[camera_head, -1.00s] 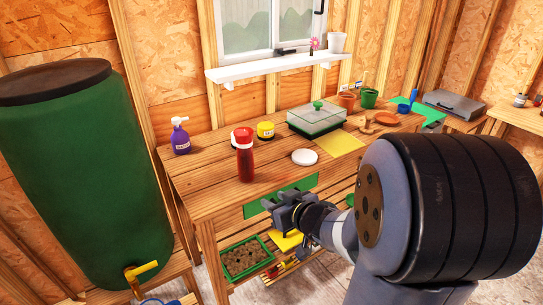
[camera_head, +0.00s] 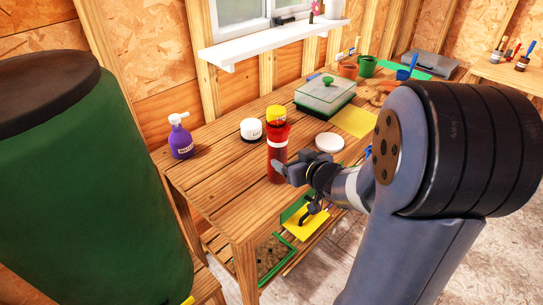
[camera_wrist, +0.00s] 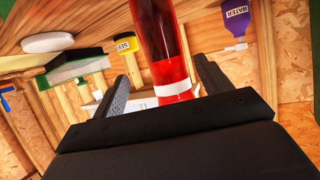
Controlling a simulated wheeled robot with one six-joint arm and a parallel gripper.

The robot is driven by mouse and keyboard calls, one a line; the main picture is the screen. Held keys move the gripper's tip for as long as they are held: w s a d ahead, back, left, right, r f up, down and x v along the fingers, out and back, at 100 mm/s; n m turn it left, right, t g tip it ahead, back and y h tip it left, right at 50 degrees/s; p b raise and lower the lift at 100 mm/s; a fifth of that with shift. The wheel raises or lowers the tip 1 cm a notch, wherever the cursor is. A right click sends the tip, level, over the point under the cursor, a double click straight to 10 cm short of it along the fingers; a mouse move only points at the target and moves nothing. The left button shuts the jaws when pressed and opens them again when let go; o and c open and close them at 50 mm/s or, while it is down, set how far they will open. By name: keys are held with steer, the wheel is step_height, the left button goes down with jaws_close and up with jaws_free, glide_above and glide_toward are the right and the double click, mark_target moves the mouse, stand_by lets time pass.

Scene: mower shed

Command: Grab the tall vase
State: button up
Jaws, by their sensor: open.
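A tall, dark red, round vessel with a white band (camera_head: 277,152) stands upright near the front edge of the wooden bench. It is the only tall slim vessel I see, and it looks more like a bottle than a vase. My gripper (camera_head: 283,173) is open at its lower part, on the near side. In the wrist view the red vessel (camera_wrist: 165,40) shows between the two spread fingers of my gripper (camera_wrist: 160,75). Whether the fingers are around it or short of it I cannot tell. No contact is visible.
A yellow jar (camera_head: 276,112) stands close behind the vessel, a white jar (camera_head: 251,129) to its left. A purple bottle (camera_head: 180,137) is farther left, a white disc (camera_head: 330,142) to the right. A green barrel (camera_head: 90,190) fills the left. The bench's front-left boards are clear.

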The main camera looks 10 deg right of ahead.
mark_target(282, 151)
steer(key=shift+o, duration=0.5)
steer(key=shift+a+x, duration=0.25)
steer(key=shift+x, duration=0.95)
steer(key=shift+r+x, duration=0.25)
steer(key=shift+x, duration=1)
steer(key=shift+r+x, duration=0.25)
steer(key=shift+x, duration=1.05)
steer(key=shift+w+a, duration=0.1)
steer(key=shift+w, duration=0.1)
steer(key=shift+r, duration=0.1)
steer(key=c, duration=1.5)
steer(key=shift+r, duration=0.15)
